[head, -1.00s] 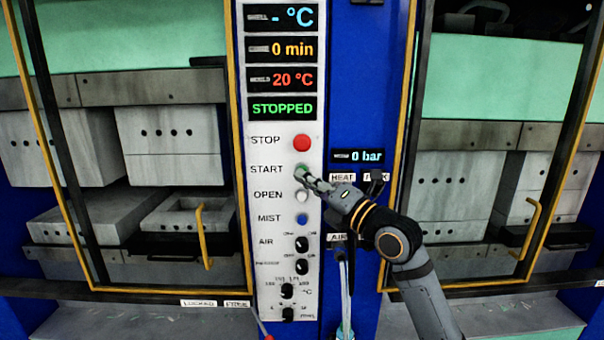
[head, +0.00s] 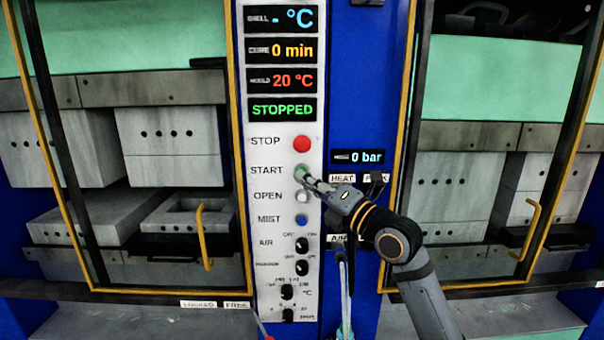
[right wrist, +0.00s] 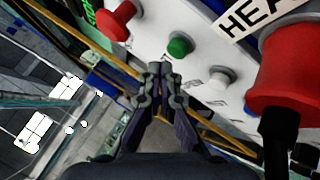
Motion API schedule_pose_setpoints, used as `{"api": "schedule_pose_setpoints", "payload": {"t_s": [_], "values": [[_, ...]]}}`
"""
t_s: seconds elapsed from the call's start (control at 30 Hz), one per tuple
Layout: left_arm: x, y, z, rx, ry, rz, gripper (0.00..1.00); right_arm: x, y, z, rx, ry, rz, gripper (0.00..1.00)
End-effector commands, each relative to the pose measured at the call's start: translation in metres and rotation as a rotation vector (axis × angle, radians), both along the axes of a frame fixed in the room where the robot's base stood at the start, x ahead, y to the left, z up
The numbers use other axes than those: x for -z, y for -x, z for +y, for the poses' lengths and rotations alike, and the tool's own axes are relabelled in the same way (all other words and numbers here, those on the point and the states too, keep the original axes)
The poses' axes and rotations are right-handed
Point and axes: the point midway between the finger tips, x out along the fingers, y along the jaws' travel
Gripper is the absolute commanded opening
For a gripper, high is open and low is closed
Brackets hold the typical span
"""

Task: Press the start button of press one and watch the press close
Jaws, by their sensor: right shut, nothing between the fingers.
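The green start button (head: 301,172) is on the white control panel (head: 280,195), below the red stop button (head: 301,144) and above the white open button (head: 301,196). My right gripper (head: 309,182) is shut and empty, its tips just right of and below the start button in the head view. In the right wrist view the shut fingertips (right wrist: 161,68) lie close to the green button (right wrist: 180,44); whether they touch is unclear. The status display (head: 282,110) reads STOPPED. The left press's upper mould (head: 165,140) and lower mould (head: 180,222) stand apart. My left gripper is not in view.
A yellow-framed guard with a handle (head: 203,235) fronts the left press, and a similar one (head: 530,228) the right. A pressure display (head: 358,157) reads 0 bar. A large red knob (right wrist: 285,75) sits right of the fingers in the right wrist view.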

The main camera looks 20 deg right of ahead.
Motion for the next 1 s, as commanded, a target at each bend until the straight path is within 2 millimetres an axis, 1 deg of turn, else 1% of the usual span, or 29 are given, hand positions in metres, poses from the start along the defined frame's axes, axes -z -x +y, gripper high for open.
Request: {"api": "schedule_pose_setpoints", "payload": {"t_s": [0.27, 0.5, 1.0], "values": [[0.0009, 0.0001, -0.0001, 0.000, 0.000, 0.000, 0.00, 0.0003, -0.0006, -0.0002, 0.000, 0.000, 0.000, 0.00], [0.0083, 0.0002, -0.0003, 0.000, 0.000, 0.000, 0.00, 0.0008, -0.0077, -0.0022, 0.000, 0.000, 0.000, 0.00], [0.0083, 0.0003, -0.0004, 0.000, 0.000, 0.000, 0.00, 0.0004, -0.0098, -0.0029, 0.001, 0.000, 0.001, 0.00]]}}
